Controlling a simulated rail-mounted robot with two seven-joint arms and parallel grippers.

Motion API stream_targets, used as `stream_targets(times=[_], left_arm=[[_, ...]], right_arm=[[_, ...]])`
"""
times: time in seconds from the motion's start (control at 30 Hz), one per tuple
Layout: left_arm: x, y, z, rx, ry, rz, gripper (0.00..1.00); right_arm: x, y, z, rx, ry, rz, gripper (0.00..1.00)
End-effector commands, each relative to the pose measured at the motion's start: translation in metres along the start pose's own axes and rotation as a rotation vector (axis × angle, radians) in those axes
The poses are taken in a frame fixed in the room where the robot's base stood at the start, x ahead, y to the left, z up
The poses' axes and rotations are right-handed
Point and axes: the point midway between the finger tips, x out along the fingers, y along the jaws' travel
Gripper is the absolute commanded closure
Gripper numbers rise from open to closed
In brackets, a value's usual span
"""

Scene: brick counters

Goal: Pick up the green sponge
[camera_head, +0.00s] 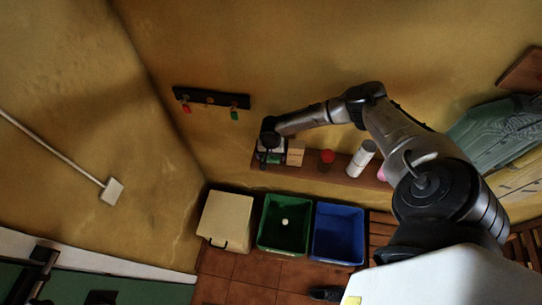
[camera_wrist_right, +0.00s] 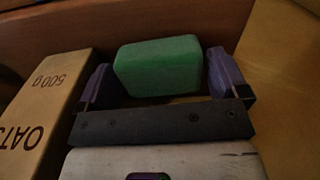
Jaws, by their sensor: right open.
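The green sponge (camera_wrist_right: 158,66) is a rounded block on the wooden shelf, seen close up in the right wrist view. My right gripper (camera_wrist_right: 159,80) is open, with one purple-padded finger on each side of the sponge. In the head view my right arm reaches in from the right, and the right gripper (camera_head: 268,149) is at the left end of the shelf. My left gripper is not in view.
An oats box (camera_wrist_right: 42,112) stands close beside the left finger. The shelf (camera_head: 341,176) also bears a red-topped jar (camera_head: 326,158) and a white bottle (camera_head: 361,159). Below stand a cream bin (camera_head: 227,219), a green bin (camera_head: 284,247) and a blue bin (camera_head: 338,233).

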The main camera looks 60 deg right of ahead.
Motion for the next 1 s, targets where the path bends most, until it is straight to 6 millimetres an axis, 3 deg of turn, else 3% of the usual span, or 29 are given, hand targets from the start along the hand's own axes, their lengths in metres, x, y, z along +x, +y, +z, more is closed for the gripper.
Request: stream_targets(times=[0.17,0.53,1.0], left_arm=[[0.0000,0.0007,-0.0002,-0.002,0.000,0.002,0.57],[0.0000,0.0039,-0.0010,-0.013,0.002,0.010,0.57],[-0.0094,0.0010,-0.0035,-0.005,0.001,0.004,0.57]], right_arm=[[-0.0001,0.0000,-0.0001,0.000,0.000,0.000,0.07],[-0.0003,0.0001,-0.0001,0.000,0.000,0.000,0.43],[-0.0096,0.0001,-0.0001,0.000,0.000,0.000,0.44]])
